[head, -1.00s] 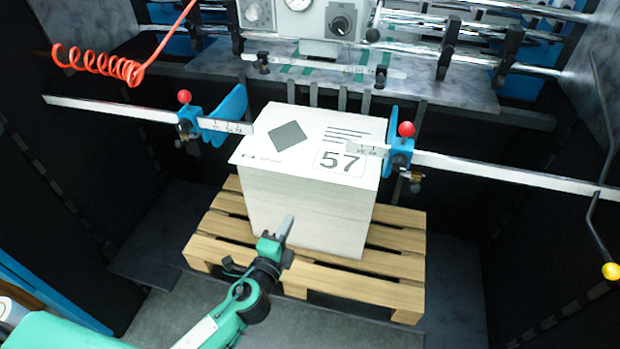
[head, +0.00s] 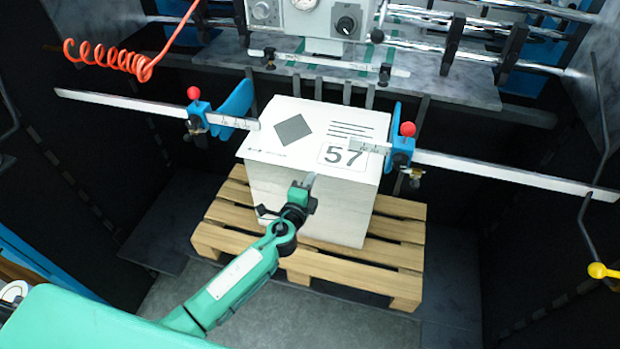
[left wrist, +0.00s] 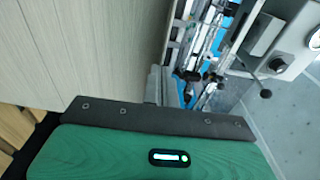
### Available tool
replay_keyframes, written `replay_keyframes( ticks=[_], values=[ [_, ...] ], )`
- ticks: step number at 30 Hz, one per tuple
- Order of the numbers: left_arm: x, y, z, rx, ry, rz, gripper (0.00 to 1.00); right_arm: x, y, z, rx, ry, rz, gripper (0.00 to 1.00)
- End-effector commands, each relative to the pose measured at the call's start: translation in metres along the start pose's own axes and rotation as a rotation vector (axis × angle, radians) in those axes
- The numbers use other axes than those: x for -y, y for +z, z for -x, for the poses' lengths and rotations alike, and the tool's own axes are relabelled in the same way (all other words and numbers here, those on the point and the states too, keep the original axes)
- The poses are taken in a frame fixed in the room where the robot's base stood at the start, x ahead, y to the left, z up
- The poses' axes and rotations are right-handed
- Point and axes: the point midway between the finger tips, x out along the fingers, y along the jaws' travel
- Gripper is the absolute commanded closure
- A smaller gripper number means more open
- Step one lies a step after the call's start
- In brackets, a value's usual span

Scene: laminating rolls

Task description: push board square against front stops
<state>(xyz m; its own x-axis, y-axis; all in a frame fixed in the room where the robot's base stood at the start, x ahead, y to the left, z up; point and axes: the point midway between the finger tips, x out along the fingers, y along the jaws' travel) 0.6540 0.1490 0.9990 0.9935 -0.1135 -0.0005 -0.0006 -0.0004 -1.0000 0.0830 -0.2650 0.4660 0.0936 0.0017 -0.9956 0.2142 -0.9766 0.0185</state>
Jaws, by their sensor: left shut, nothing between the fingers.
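The white printed board (head: 305,115), marked with a dark diamond and 57, lies on top of a pale stack (head: 275,195). Its far edge is close to several dark upright bars (head: 347,94), which look like the front stops; I cannot tell whether it touches them. My left gripper (head: 309,181) is shut and empty, at the stack's near face just below the board's near edge. Contact is unclear. In the left wrist view the pale stack (left wrist: 95,50) fills the upper left, beside the grey fingers (left wrist: 154,85). My right gripper is not in view.
The stack stands on a wooden pallet (head: 310,262). Blue side guides with red knobs, left (head: 199,118) and right (head: 402,148), flank the board on metal rails. A machine with a gauge (head: 320,20) stands behind. An orange coiled hose (head: 110,58) hangs at left.

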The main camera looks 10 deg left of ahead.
Motion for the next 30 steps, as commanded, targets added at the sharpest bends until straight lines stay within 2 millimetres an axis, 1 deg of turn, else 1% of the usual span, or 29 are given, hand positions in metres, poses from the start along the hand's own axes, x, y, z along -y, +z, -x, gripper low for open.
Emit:
replay_keyframes(
  ticks=[10,15,18,30],
  values=[
    [-0.001,0.000,-0.002,0.000,0.000,0.000,1.00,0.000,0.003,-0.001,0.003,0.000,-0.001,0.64],
    [-0.002,0.001,-0.017,0.002,-0.002,0.001,1.00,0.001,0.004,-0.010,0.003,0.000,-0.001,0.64],
    [-0.001,0.001,-0.024,0.002,-0.001,0.000,1.00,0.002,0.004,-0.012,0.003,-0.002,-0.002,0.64],
    [0.000,0.002,-0.023,0.000,0.000,-0.001,1.00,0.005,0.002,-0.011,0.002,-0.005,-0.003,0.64]
  ],
)
